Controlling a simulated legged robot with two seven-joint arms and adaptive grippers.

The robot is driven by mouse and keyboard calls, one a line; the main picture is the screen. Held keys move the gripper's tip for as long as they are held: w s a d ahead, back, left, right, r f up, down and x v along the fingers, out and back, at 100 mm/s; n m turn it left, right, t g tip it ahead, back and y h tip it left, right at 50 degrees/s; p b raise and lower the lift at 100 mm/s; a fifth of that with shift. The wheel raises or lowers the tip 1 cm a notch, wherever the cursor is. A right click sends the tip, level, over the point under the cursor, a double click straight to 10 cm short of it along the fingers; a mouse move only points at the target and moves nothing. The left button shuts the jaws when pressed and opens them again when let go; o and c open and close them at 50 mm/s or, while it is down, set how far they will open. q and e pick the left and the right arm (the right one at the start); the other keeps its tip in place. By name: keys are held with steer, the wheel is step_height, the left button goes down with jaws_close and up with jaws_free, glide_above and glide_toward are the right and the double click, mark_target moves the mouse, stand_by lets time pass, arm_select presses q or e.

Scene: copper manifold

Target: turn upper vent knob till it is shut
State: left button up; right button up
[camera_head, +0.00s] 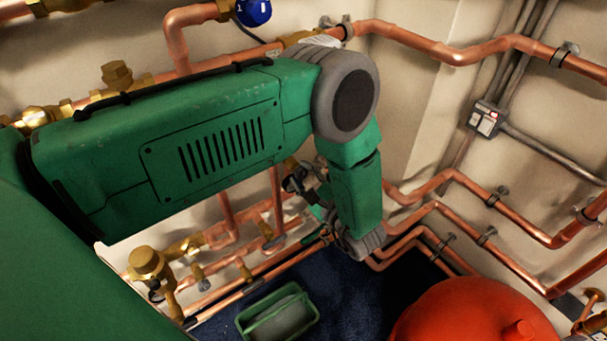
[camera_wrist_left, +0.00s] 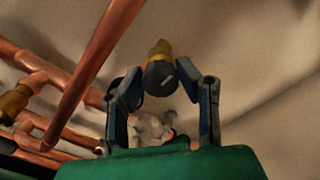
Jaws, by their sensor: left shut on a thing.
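One finger is on each side of the knob. A brass fitting (camera_wrist_left: 159,48) shows just behind it. In the head view my left gripper (camera_head: 300,184) is small and partly hidden by my green arm, close to the pipes at the wall. The knob cannot be made out there. My right gripper is not in view.
Copper pipes (camera_head: 453,52) run along both walls. A blue knob (camera_head: 254,11) is at the top. A brass valve (camera_head: 147,265) is at lower left. A green tray (camera_head: 278,318) and a red tank (camera_head: 470,318) are below. A grey box (camera_head: 487,120) is on the right wall.

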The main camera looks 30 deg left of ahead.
arm_select(q)
steer(key=shift+w, duration=0.1)
steer(key=o, duration=1.1)
steer(key=shift+a, duration=0.1)
steer(key=shift+s+d, duration=0.2)
steer(key=shift+d, duration=0.2)
steer(key=v, duration=1.1)
steer(key=shift+d+f, duration=0.1)
steer(key=shift+f, duration=0.1)
